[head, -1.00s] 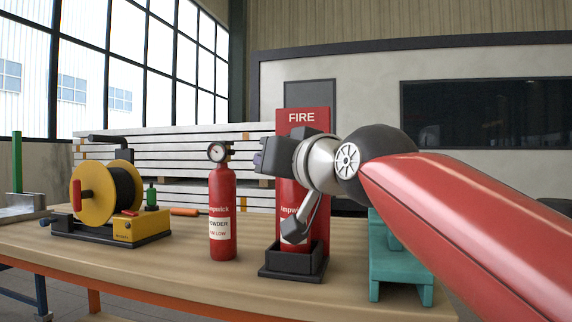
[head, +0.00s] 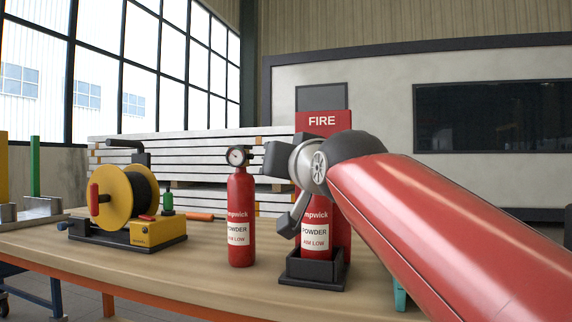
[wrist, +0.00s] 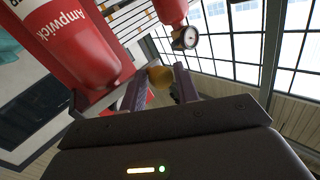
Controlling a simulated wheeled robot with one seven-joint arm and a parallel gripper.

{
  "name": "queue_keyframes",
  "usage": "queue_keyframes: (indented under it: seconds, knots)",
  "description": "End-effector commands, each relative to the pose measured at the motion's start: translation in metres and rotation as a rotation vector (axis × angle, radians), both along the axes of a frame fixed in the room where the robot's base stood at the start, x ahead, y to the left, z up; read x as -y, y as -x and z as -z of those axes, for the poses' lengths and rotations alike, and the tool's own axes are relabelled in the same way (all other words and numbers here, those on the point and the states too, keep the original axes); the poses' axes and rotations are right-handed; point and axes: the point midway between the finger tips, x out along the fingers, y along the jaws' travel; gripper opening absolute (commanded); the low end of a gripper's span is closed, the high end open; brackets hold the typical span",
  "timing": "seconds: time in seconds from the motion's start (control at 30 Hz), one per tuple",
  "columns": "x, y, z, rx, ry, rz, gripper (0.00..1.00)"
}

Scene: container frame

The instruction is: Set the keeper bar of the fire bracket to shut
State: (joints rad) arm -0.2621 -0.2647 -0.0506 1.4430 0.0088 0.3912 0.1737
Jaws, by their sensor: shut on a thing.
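The fire bracket (head: 324,122) is a red back plate marked FIRE with a black base tray (head: 313,284) on the bench. A red extinguisher (head: 317,238) stands upright in it and fills the upper left of the wrist view (wrist: 75,40). My gripper (head: 264,160) is in front of the bracket at the extinguisher's upper part, pointing left. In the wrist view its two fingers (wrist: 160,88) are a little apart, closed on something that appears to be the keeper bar. The bar itself is hidden behind my gripper in the head view, and its position cannot be told.
A second red extinguisher (head: 241,215) with a gauge stands free just left of the bracket. A yellow reel (head: 118,195) is further left. A teal stand (head: 400,296) is mostly behind my arm. White boards (head: 200,160) are stacked behind the bench (head: 200,270).

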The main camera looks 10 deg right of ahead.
Motion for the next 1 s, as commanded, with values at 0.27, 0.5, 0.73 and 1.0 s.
queue_keyframes:
  seconds: [0.27,0.5,0.73,1.0]
  knots:
    - [-0.008,-0.016,0.001,-0.002,0.000,-0.015,0.00]
    - [-0.009,-0.021,0.000,0.001,-0.003,-0.017,0.00]
    - [-0.009,-0.021,-0.001,0.003,-0.004,-0.018,0.00]
    - [-0.009,-0.021,-0.003,0.004,-0.003,-0.016,0.44]
